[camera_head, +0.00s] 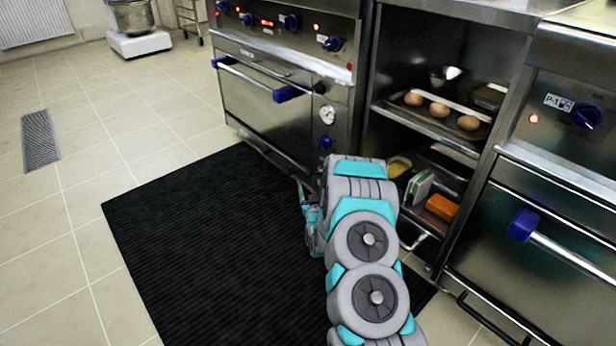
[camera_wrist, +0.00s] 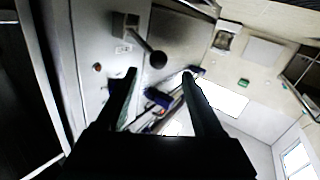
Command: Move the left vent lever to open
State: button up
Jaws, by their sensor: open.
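In the wrist view, a lever with a grey arm and a dark ball knob (camera_wrist: 158,60) is mounted on a block on a steel panel. My gripper (camera_wrist: 159,75) is open, with its two dark fingers apart. The ball appears between and just beyond the fingertips; I cannot tell how far away it is. In the head view, my gripper (camera_head: 303,190) is low in front of the left oven (camera_head: 255,110), partly hidden by my arm. I cannot make out the lever there.
An open shelf unit with an egg tray (camera_head: 440,112) stands right of the left oven. Another oven with a blue-ended handle (camera_head: 523,225) is at far right.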

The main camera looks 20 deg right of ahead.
aim_at(308, 177)
jog(key=shift+d+f, duration=0.1)
jog(key=shift+d, duration=0.05)
jog(key=shift+b+x, duration=0.45)
jog(key=shift+x, duration=3.35)
grip_shut()
jog(key=shift+f, duration=0.1)
